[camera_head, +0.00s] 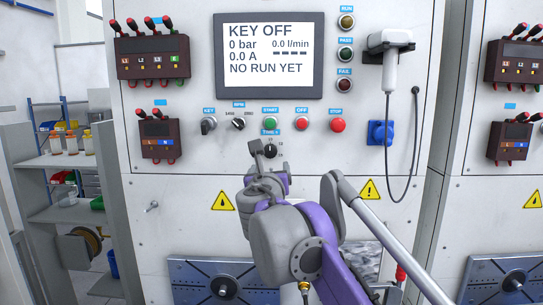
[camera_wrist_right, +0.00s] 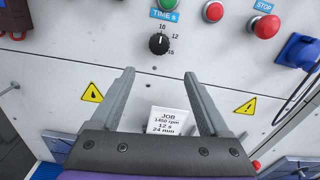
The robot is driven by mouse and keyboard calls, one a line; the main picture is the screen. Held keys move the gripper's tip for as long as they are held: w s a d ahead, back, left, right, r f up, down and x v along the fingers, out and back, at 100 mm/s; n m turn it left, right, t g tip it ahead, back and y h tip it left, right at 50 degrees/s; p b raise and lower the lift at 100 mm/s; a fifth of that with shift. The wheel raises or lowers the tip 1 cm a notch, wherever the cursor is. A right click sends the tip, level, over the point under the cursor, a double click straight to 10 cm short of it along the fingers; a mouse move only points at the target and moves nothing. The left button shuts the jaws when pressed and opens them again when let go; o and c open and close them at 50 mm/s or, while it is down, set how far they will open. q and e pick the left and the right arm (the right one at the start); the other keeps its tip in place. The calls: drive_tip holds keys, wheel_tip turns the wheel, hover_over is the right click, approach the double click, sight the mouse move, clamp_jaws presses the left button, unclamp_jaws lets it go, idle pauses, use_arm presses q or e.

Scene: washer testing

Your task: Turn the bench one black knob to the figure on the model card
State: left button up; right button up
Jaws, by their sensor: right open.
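The black TIME s knob (camera_wrist_right: 159,44) sits on the panel, with 10, 12 and 15 marked around it; its pale pointer mark is up, near 10. It also shows in the head view (camera_head: 271,150), partly behind my gripper. The black RPM knob (camera_head: 238,124) and black KEY knob (camera_head: 208,126) are up and left of it. The white card (camera_wrist_right: 168,121) reads JOB, 1450 rpm, 12 s, 24 mm; it shows between my right gripper's fingers in the wrist view. My right gripper (camera_wrist_right: 159,72) is open and empty, below the TIME s knob and apart from it. My left gripper is out of view.
The screen (camera_head: 268,56) reads KEY OFF, 0 bar, NO RUN YET. A green START button (camera_head: 270,124), red OFF button (camera_head: 302,124) and red STOP button (camera_head: 338,125) line the row above. A scanner-like white device (camera_head: 390,60) hangs with its cable at right.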

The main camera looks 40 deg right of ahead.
sight(270, 152)
drive_tip(key=shift+n, duration=0.5)
drive_tip(key=x, duration=0.3)
drive_tip(key=r+p+x, duration=0.1)
drive_tip(key=x, duration=0.5)
drive_tip(key=shift+w+r, duration=0.25)
drive_tip(key=shift+w, duration=0.2)
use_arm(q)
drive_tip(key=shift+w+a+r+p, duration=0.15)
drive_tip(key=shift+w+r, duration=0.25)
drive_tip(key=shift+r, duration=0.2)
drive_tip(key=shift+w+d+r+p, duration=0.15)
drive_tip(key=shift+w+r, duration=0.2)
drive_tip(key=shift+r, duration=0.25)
use_arm(e)
drive_tip(key=shift+w+d, duration=0.35)
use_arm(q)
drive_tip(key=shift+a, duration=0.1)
use_arm(e)
clamp_jaws()
